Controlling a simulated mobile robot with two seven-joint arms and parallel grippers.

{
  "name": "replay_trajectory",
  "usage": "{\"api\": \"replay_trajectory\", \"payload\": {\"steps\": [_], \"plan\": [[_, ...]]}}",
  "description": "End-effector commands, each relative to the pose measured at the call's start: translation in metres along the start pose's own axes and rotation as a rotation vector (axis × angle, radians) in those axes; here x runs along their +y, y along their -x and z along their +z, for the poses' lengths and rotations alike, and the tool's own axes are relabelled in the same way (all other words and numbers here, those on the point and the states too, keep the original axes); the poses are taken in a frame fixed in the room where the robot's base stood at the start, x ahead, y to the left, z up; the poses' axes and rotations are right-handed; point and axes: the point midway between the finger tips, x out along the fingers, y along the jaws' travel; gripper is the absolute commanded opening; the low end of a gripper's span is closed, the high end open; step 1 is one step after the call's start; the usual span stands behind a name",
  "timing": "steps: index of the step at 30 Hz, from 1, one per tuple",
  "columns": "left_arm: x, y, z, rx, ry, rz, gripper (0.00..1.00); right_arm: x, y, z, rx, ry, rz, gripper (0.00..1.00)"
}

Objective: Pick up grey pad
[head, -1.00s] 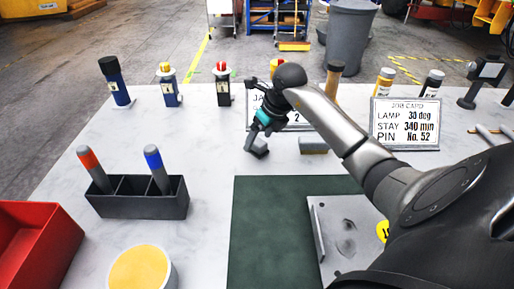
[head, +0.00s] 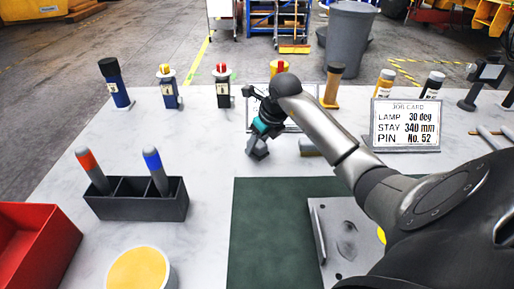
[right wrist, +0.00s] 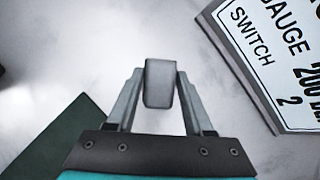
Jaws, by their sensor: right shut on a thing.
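The grey pad (right wrist: 159,83) is a small rounded block between the two fingertips in the right wrist view. My right gripper (right wrist: 158,90) is shut on it, one finger on each side. In the head view the right gripper (head: 258,146) points down behind the green mat, with the grey pad (head: 258,154) at its tips. I cannot tell whether the pad is clear of the table. My left gripper is not in view.
A card (right wrist: 282,50) stands close to the right gripper. A block (head: 308,147) lies right of it, partly behind my arm. A dark green mat (head: 262,215), a compartment holder (head: 140,205) with two markers and a red bin (head: 40,245) are nearer. Bottles stand behind.

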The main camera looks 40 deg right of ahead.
Motion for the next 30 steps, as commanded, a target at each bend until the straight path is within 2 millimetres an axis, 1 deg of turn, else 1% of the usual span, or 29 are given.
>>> {"api": "replay_trajectory", "payload": {"steps": [1, 6, 7, 15, 20, 23, 25, 29, 30], "plan": [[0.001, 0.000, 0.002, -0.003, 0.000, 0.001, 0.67, 0.000, 0.000, 0.000, 0.000, 0.000, 0.000, 0.21], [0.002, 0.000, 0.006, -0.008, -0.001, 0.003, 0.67, 0.000, 0.000, 0.000, 0.001, 0.000, 0.000, 0.02], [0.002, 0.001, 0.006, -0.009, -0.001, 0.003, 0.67, 0.000, 0.000, 0.000, 0.001, 0.000, 0.000, 0.00], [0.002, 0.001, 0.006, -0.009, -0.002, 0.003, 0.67, 0.000, 0.001, 0.000, 0.000, 0.000, -0.001, 0.00], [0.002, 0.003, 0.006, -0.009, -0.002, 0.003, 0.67, -0.001, 0.009, 0.004, -0.003, 0.000, -0.003, 0.00], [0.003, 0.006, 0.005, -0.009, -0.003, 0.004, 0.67, -0.001, 0.021, 0.009, -0.004, 0.002, -0.003, 0.00], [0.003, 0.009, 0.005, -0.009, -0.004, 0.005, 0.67, -0.002, 0.033, 0.014, -0.003, 0.002, -0.005, 0.00], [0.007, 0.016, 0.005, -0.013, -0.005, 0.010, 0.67, -0.002, 0.065, 0.028, -0.006, 0.002, -0.005, 0.00], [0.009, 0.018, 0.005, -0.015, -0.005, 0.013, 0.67, -0.002, 0.076, 0.032, -0.005, 0.003, -0.007, 0.00]]}}
